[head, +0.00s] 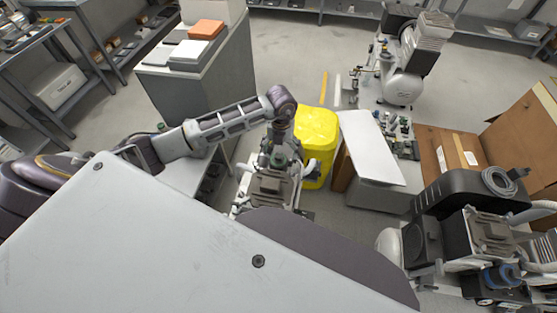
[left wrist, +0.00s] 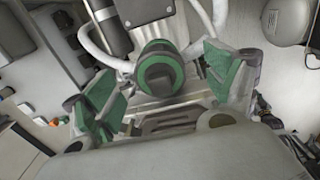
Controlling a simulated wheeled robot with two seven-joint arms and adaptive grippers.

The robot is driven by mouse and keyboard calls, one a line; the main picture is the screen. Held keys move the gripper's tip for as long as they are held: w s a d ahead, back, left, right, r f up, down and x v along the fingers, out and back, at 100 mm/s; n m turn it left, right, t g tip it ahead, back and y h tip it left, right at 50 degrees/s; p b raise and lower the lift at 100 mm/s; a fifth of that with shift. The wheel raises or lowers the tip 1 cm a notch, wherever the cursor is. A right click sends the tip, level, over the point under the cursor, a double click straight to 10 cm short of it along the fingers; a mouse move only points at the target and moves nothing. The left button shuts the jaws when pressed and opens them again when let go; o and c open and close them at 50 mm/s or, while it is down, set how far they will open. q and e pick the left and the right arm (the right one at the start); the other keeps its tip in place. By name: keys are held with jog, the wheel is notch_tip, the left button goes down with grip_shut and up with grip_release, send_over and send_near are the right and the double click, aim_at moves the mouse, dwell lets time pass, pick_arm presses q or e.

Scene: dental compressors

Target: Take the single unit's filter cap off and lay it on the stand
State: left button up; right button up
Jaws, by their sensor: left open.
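The filter cap (left wrist: 160,72) is a dark round knob with a green ring, on top of the single unit (left wrist: 175,122) in the left wrist view. In the head view the single unit (head: 268,190) stands below my left arm, partly hidden by it. My left gripper (head: 281,163) is over the unit's top. In the left wrist view its green-padded fingers (left wrist: 165,86) are spread wide on either side of the cap, with gaps between. A grey stand with a white sloping top (head: 372,146) is right of the unit. My right gripper is not in view.
A yellow bin (head: 317,140) stands close behind the unit. A larger compressor (head: 490,232) is at the right, beside an open cardboard box (head: 447,150). Another compressor (head: 404,82) stands at the back. A grey cabinet (head: 200,78) with stacked items is behind my left arm.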

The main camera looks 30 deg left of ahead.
aim_at(279, 157)
pick_arm(q)
jog(key=shift+s+a+f, duration=0.1)
jog(key=shift+f, duration=1.05)
jog(key=shift+s+a+f, duration=0.1)
jog(key=shift+f, duration=1.05)
jog(key=c, duration=1)
